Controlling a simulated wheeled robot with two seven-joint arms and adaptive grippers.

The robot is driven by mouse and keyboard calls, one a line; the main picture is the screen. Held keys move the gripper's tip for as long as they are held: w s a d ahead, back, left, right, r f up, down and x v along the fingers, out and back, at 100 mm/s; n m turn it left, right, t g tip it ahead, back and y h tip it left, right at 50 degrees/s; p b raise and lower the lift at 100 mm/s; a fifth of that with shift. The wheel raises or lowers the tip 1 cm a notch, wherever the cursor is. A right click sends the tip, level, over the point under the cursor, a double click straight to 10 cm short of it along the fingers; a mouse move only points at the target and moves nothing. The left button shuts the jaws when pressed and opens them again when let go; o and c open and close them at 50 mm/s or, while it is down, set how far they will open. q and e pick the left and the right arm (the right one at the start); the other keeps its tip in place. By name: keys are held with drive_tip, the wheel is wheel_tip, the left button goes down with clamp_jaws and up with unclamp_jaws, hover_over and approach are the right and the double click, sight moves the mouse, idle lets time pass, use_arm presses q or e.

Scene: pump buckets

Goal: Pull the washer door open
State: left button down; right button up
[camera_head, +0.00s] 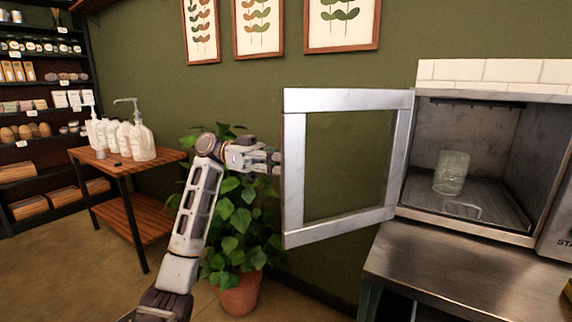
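The washer door (293,165) is a square steel frame with a see-through middle. It stands swung wide open to the left of the washer (465,240), hinged at the washer's left front edge. My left gripper (277,160) is at the door's outer left edge, with its fingers against or just behind the frame. I cannot tell whether the fingers grip the edge or only touch it. Inside the washer a clear glass (451,172) stands on the floor of the chamber. My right gripper is not in view.
A potted plant (238,215) stands on the floor behind my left arm. A wooden table (130,165) with white pump bottles (142,142) is at the left, before stocked shelves (40,100). A steel counter (470,275) lies below the washer.

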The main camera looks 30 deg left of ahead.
use_arm(q)
drive_tip(key=shift+a, duration=0.15)
drive_tip(key=c, duration=1.5)
unclamp_jaws()
drive_tip(key=shift+a, duration=0.1)
drive_tip(key=a, duration=1.2)
drive_tip(key=shift+w, duration=0.15)
drive_tip(key=shift+d+f, duration=0.1)
drive_tip(key=shift+d, duration=0.05)
